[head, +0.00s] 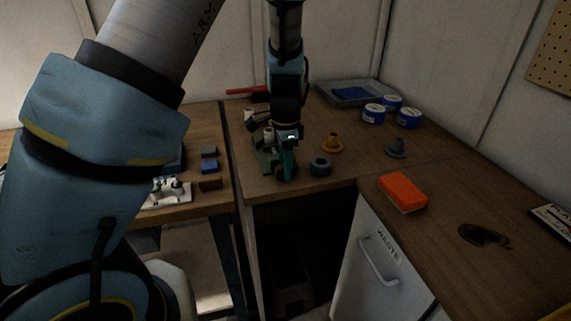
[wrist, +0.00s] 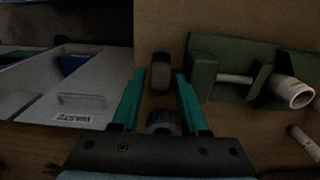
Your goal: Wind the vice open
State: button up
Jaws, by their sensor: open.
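The green vice (wrist: 203,75) fills the right of the wrist view, with its screw (wrist: 235,79) and a pale hollow cylinder (wrist: 293,92) at its far right. In the head view the vice (head: 266,160) stands near the front edge of the wooden bench, partly hidden by my gripper. A dark rounded piece (wrist: 160,66), apparently the vice's handwheel, lies just left of the vice body. My gripper (wrist: 159,78) is open, with its teal fingers either side of this piece in the picture; I cannot tell whether they touch it. It also shows in the head view (head: 288,170).
A grey ring (head: 320,166) and a brass part (head: 332,144) stand right of the vice. An orange sponge (head: 403,192) lies above the waste cabinet (head: 385,268). Blue-and-white tins (head: 374,114) and a tray (head: 350,92) stand behind. A red-handled tool (head: 243,91) lies at the back left.

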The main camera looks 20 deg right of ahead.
grip_shut()
dwell(0.3)
jog(key=shift+f+b, duration=0.2)
jog(key=shift+b, duration=0.8)
